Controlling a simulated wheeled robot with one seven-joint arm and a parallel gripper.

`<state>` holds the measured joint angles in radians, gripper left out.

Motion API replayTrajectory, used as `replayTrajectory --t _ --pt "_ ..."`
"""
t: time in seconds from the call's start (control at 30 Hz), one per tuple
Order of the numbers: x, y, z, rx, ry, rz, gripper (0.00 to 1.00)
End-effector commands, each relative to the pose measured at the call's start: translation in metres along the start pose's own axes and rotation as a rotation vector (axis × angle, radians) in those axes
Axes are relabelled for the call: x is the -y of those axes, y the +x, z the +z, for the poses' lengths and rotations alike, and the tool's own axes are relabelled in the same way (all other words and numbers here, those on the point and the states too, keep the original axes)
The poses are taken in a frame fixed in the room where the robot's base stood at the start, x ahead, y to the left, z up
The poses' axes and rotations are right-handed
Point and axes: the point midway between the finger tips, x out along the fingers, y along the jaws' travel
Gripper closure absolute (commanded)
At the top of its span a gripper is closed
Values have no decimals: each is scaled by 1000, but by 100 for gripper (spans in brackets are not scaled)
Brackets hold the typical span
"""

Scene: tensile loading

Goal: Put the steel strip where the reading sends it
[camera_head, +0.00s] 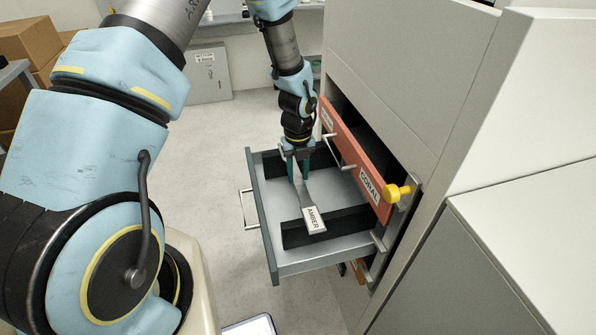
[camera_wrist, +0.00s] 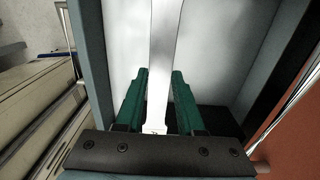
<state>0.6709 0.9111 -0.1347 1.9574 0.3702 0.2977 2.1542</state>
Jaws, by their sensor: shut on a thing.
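The steel strip (camera_head: 306,194) is a flat grey bar with a wide end carrying a white label that reads AMBER. My gripper (camera_head: 298,178) points down into the open grey drawer (camera_head: 293,268), its green fingers at the strip's far end. In the wrist view the strip (camera_wrist: 162,65) runs up the picture between the fingers (camera_wrist: 158,100), which are shut on it. The strip is over the drawer's inside, its labelled end over the dark divider. I cannot tell whether it touches the drawer floor.
The tall pale cabinet (camera_head: 400,95) fills the right side. Cardboard boxes (camera_head: 30,45) stand at the far left. Floor left of the drawer is clear.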

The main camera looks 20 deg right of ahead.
Motion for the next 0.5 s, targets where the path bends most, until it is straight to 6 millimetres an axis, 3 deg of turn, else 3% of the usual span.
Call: replayTrajectory --t 0.3,0.33,0.5 --pt "0 2 0 1 0 -1 100" --pt "0 2 0 0 0 -1 60" --pt "0 2 0 0 0 -1 40"
